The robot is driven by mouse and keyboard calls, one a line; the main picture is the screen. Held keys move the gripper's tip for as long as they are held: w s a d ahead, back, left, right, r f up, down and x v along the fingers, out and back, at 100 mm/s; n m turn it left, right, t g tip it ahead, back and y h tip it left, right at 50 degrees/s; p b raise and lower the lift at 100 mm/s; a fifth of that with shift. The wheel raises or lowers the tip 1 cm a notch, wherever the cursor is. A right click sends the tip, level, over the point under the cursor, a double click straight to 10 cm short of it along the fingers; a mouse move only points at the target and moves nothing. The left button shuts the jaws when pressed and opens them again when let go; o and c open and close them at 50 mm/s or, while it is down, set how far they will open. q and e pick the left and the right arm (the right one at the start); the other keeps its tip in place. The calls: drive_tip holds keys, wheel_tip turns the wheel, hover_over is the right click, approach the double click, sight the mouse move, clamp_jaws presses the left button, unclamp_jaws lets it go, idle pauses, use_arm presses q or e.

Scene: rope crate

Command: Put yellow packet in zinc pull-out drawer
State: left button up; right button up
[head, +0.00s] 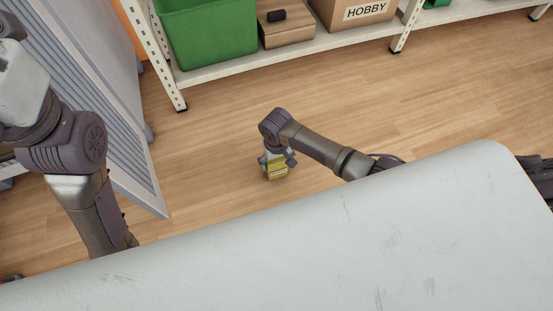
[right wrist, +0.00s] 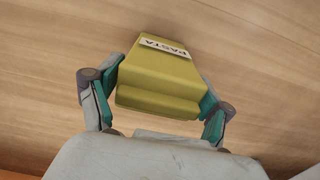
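The yellow packet (head: 277,171) with a PASTA label is held above the wooden floor in the head view. My right gripper (head: 275,160) has its fingers on either side of it. In the right wrist view the packet (right wrist: 163,80) sits between the teal finger pads, which press on both its sides. My left arm comes in at the left of the head view; its fingers do not show. I cannot make out a zinc pull-out drawer for sure.
A grey ribbed panel (head: 118,130) stands at the left, near my left arm. A white shelf (head: 345,42) at the back holds a green bin (head: 210,35), a wooden box (head: 287,30) and a HOBBY carton (head: 335,8). The floor (head: 400,100) between is clear.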

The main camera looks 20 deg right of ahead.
drive_tip(key=shift+o, duration=1.2)
